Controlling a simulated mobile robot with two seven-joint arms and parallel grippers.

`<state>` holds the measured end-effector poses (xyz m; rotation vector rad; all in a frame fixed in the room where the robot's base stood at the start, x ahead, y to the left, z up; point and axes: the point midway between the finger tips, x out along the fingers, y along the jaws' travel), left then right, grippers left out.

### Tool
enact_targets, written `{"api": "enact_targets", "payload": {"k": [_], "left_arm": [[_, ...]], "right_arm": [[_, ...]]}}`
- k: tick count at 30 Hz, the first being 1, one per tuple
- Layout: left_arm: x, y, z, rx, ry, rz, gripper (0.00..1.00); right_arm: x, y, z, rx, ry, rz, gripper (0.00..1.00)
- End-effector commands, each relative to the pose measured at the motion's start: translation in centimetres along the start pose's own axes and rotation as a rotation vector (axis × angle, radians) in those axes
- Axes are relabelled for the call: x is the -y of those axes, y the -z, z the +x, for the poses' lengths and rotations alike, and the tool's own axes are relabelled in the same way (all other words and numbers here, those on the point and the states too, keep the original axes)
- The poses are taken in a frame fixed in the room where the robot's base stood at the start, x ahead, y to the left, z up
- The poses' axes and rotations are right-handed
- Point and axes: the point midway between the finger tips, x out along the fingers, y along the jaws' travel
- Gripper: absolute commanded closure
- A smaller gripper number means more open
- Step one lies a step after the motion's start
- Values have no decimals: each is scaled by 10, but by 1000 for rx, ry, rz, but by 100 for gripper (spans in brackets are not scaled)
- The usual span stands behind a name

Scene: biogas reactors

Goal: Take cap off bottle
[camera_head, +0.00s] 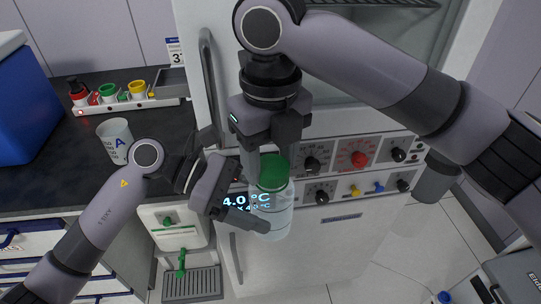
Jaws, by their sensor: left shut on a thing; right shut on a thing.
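A clear bottle (272,213) with a green cap (273,171) is upright in the middle of the head view, in front of the appliance's control panel. My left gripper (262,213) comes in from the left and is shut on the bottle's body. My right gripper (271,160) comes down from above and is shut on the green cap. The cap sits at the bottle's top; I cannot tell whether it is loose. The fingers hide part of the cap and bottle.
A dark counter (60,178) on the left holds a white cup marked A (116,139), a rack of small coloured-lid containers (128,102) and a blue box (28,108). The appliance's panel of knobs (358,159) and door handle (209,85) are close behind the grippers.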

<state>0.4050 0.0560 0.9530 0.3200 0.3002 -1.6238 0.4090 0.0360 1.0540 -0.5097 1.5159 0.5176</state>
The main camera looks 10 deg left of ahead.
Motion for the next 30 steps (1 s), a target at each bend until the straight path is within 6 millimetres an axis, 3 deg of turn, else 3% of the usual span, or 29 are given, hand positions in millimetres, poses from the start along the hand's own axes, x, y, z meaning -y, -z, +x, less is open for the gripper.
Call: {"api": "enact_targets", "payload": {"k": [17,30], "left_arm": [[5,-2,3,0,17,13,100],[4,1,3,-5,15,9,100]], "right_arm": [[2,-2,-3,8,1,8,83],[2,-2,-18,11,1,8,83]]}}
